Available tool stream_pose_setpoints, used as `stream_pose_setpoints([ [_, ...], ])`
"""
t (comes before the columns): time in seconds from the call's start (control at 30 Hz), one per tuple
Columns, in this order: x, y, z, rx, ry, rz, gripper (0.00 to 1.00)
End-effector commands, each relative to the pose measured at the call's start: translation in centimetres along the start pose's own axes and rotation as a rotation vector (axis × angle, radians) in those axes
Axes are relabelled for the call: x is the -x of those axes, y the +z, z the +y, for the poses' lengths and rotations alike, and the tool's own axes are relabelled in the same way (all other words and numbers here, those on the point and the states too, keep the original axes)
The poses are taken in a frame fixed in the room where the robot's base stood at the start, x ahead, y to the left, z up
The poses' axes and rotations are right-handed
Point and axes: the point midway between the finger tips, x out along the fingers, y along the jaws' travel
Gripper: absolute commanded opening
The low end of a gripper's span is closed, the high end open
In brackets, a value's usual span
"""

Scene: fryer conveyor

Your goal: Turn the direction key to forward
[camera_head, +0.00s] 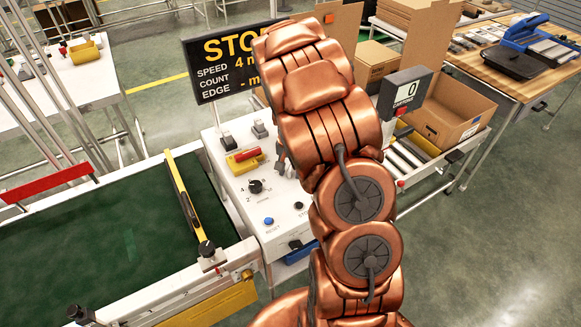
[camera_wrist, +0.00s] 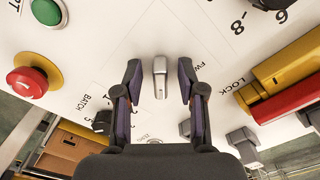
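The direction key is a small silver lever (camera_wrist: 160,77) on the white control panel (camera_wrist: 130,30) in the wrist view. Part of a label reading "FW" shows to its right. My gripper (camera_wrist: 160,82) is open, with one dark finger on each side of the key and a gap on both sides. The fingers do not appear to touch the key. In the head view, my arm covers the key, and only a bit of my gripper (camera_head: 282,158) shows beside the arm, above the panel (camera_head: 225,170).
A red stop button (camera_wrist: 27,82) and a green button (camera_wrist: 47,12) are at left. A yellow-and-red lock part (camera_wrist: 285,80) and a grey toggle (camera_wrist: 243,145) are at right. A batch knob (camera_wrist: 102,122) is near the left finger. A conveyor (camera_head: 120,235) adjoins the panel.

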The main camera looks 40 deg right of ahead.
Motion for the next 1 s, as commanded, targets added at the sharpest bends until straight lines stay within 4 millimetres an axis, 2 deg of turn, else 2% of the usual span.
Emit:
stream_pose_setpoints([
  [0.2,-0.04,-0.01,-0.02,0.000,0.000,0.000,0.40],
  [0.6,-0.02,0.00,-0.02,0.000,0.000,0.000,0.00],
  [1.0,-0.14,0.00,-0.02,0.016,-0.001,0.000,0.00],
])
